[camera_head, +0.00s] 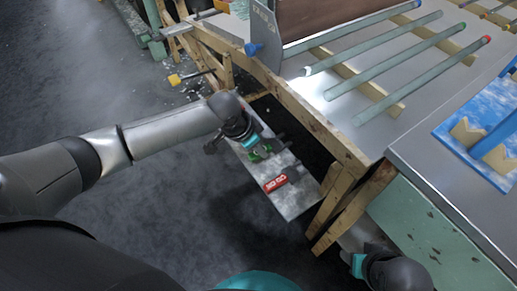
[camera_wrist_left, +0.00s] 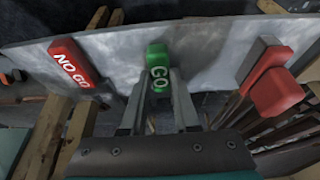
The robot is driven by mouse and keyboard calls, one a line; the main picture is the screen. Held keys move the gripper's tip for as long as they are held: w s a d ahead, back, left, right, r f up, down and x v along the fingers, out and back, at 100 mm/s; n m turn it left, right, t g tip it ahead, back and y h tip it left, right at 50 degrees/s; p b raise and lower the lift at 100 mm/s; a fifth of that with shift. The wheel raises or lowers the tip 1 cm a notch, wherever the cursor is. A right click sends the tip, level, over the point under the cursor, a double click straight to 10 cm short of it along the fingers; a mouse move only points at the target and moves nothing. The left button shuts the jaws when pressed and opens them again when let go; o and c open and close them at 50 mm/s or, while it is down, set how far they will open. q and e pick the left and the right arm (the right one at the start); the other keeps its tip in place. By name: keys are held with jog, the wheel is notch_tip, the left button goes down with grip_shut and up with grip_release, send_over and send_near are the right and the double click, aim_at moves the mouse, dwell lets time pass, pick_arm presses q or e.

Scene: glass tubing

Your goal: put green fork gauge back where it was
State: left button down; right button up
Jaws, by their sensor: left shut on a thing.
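My left gripper (camera_wrist_left: 158,92) is shut on the green fork gauge (camera_wrist_left: 158,68), marked GO. The gauge is in front of a grey mottled board (camera_wrist_left: 215,42), between two red pieces. I cannot tell whether it touches the board. In the head view the gauge shows as a small green patch (camera_head: 262,153), partly hidden by my left gripper (camera_head: 255,148). A red NO GO gauge (camera_wrist_left: 73,65) is on the board to its left in the wrist view. It also shows in the head view (camera_head: 275,183). Part of my right wrist (camera_head: 358,265) shows at lower right; its fingers cannot be made out.
A red block (camera_wrist_left: 274,85) juts out right of the green gauge in the wrist view. The board hangs beside a wooden-framed bench (camera_head: 300,108). Several glass tubes (camera_head: 385,62) lie on wooden rails on top. A blue rack (camera_head: 480,125) stands at right. The floor at left is open.

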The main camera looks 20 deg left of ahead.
jog(key=shift+r, duration=0.1)
pick_arm(q)
jog(key=c, duration=0.7)
grip_release()
jog(key=shift+f, duration=0.1)
jog(key=shift+o, duration=0.2)
jog(key=shift+r, duration=0.25)
jog(key=p+v, duration=0.6)
jog(key=v, duration=0.5)
jog(key=shift+r, duration=0.3)
pick_arm(e)
jog(key=s+d+f, duration=0.1)
jog(key=s+f, duration=0.1)
jog(key=f, duration=0.4)
jog(key=s+f+g, duration=0.1)
jog(key=s+f, duration=0.2)
jog(key=f, duration=0.3)
jog(key=shift+d+g, duration=0.3)
jog(key=shift+d, duration=0.1)
pick_arm(q)
jog(key=shift+s+a, duration=0.1)
pick_arm(e)
jog(key=shift+f, duration=0.1)
